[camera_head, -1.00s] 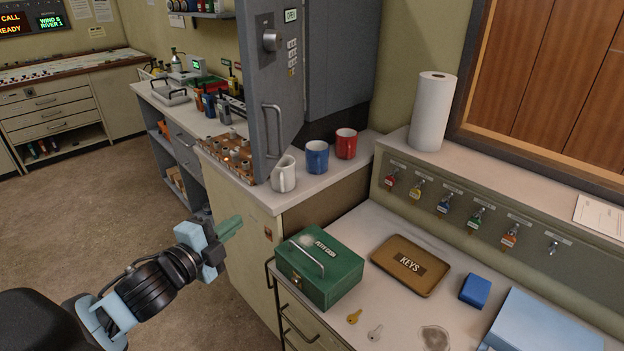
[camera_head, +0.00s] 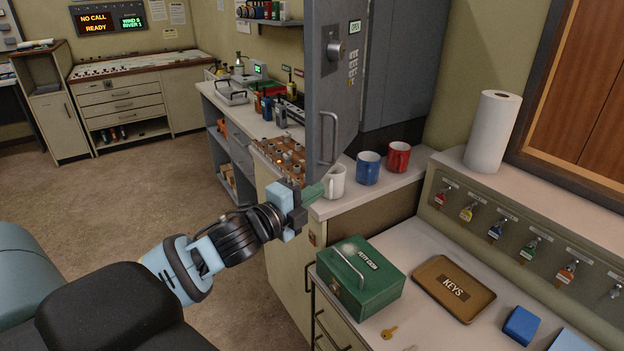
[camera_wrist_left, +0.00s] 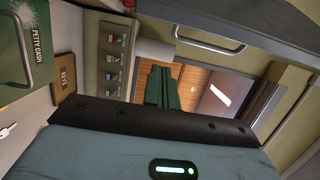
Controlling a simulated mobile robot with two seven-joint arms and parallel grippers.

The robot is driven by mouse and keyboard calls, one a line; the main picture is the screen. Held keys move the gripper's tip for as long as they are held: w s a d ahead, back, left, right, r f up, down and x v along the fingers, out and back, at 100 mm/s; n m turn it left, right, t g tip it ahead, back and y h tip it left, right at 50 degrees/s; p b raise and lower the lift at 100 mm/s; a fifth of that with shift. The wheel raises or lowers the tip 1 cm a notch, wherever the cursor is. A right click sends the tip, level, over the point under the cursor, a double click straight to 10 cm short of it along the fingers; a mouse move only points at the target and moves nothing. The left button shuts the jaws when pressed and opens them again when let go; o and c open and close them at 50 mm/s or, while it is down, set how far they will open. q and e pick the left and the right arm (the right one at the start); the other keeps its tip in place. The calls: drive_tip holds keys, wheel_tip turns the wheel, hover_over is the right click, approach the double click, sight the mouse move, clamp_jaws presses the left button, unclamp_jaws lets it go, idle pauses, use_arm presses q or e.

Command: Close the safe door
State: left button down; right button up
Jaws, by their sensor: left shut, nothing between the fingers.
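The grey safe door (camera_head: 342,95) stands open in the head view, swung out from the grey safe (camera_head: 398,65) on the wall. It carries a dial, an "OPEN" label, and a vertical bar handle (camera_head: 327,138) near its lower edge. My left gripper (camera_head: 314,193) has green fingers that are shut and empty. In the head view it appears below the door handle, beside the white mug; I cannot tell the exact gap. In the left wrist view the green fingers (camera_wrist_left: 162,88) point away, with a grey panel and bar handle (camera_wrist_left: 205,38) above. My right gripper is not in view.
A white mug (camera_head: 336,182), blue mug (camera_head: 368,168) and red mug (camera_head: 399,157) stand on the ledge below the safe. A green petty cash box (camera_head: 360,290) and keys tray (camera_head: 453,288) sit on the lower counter. Open floor lies to the left.

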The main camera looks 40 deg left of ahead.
sight(312, 179)
use_arm(q)
drive_tip(key=w, duration=0.1)
drive_tip(key=w+a, duration=0.1)
drive_tip(key=w, duration=0.1)
drive_tip(key=w+a+p, duration=0.1)
drive_tip(key=shift+w+r, duration=0.1)
drive_tip(key=shift+w, duration=0.15)
drive_tip(key=shift+s+a, duration=0.1)
drive_tip(key=shift+a, duration=0.5)
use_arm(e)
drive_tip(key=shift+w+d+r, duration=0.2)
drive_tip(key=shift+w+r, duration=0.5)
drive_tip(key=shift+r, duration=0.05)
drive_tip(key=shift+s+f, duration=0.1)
